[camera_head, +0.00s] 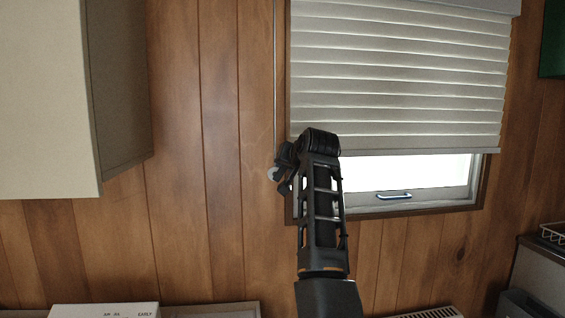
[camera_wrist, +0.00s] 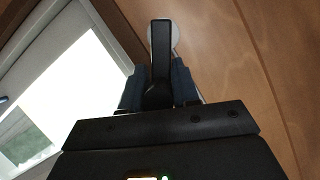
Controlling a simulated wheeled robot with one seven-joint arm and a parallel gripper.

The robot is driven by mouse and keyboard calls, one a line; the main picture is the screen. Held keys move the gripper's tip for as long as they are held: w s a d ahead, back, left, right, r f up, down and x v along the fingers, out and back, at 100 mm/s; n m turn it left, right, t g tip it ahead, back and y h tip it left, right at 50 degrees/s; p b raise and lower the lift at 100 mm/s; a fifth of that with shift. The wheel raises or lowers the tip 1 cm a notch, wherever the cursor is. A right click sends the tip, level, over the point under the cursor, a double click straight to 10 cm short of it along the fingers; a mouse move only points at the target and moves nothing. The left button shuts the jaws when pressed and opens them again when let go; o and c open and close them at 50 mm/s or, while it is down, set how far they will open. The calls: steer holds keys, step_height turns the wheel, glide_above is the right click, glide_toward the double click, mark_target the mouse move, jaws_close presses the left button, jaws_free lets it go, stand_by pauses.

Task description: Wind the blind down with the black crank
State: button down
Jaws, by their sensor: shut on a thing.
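The pale slatted blind (camera_head: 400,80) hangs over the window, covering most of it, with bright glass (camera_head: 410,172) showing below its bottom edge. My gripper (camera_head: 284,168) is at the wall just left of the window frame, beside a round pale disc (camera_head: 272,174) at the foot of a thin vertical rod (camera_head: 274,70). In the wrist view my gripper (camera_wrist: 158,88) is shut on the black crank (camera_wrist: 161,45), which lies between its two fingers. The pale disc (camera_wrist: 175,38) shows behind the crank. My arm hides most of the crank in the head view.
A cream wall cabinet (camera_head: 45,90) juts out at the upper left. The window has a blue-grey handle (camera_head: 393,195) on its lower frame. A white box (camera_head: 105,310) is at the bottom left, and a wire rack (camera_head: 552,234) is at the right edge. The wood-panelled wall left of the rod is bare.

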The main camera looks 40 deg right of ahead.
steer(key=f+m, duration=0.1)
steer(key=s+d+f+m+t+y, duration=0.1)
steer(key=shift+d+f+m, duration=0.1)
steer(key=shift+d+m, duration=0.1)
steer(key=shift+m, duration=0.1)
steer(key=c, duration=1.8)
jaws_free()
steer(key=shift+d+f+m+b, duration=0.1)
steer(key=shift+f+m+b, duration=0.05)
steer(key=shift+m+b, duration=0.2)
steer(key=shift+o, duration=0.3)
steer(key=shift+s, duration=0.1)
steer(key=shift+d, duration=0.1)
steer(key=o, duration=0.8)
steer(key=shift+r+t, duration=0.25)
steer(key=shift+t, duration=0.05)
steer(key=shift+w+a+r+y, duration=0.1)
steer(key=shift+w+a+y, duration=0.1)
steer(key=shift+a+y, duration=0.1)
